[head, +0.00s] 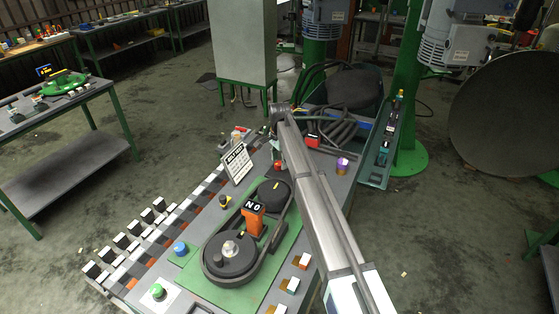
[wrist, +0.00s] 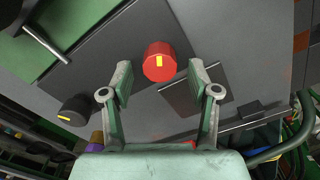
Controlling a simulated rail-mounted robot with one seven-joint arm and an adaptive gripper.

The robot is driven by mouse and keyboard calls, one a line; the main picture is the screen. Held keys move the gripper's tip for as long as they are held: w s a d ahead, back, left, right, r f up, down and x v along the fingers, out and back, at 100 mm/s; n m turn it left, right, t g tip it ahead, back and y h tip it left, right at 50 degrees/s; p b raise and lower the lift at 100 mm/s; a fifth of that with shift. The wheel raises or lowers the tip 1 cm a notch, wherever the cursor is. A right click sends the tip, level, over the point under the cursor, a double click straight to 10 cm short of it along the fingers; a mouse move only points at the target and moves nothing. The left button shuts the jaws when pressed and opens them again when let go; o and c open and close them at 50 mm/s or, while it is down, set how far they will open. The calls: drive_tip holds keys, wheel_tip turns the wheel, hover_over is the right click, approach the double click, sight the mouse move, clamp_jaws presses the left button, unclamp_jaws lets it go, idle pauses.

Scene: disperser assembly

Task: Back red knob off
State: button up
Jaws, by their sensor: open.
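In the wrist view the red knob (wrist: 158,62) stands on a grey panel (wrist: 225,30), with a yellow mark on its side facing me. My gripper (wrist: 160,77) is open, with one finger on each side of the knob in the picture. A visible gap separates each finger from the knob, and I see no contact. I cannot tell how far the fingertips are above the panel. In the head view a small red piece (head: 279,165) shows beside my arm; I cannot tell if it is this same knob.
A black knob (wrist: 74,110) with a yellow mark sits to the left of the gripper in the wrist view. A metal rod (wrist: 43,40) lies at the upper left. In the head view the bench holds a green plate (head: 200,268) with a black belt loop and a white sign (head: 238,163).

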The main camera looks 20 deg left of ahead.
drive_tip(key=shift+f, duration=0.8)
drive_tip(key=shift+c, duration=0.4)
clamp_jaws()
drive_tip(key=c, duration=1.1)
unclamp_jaws()
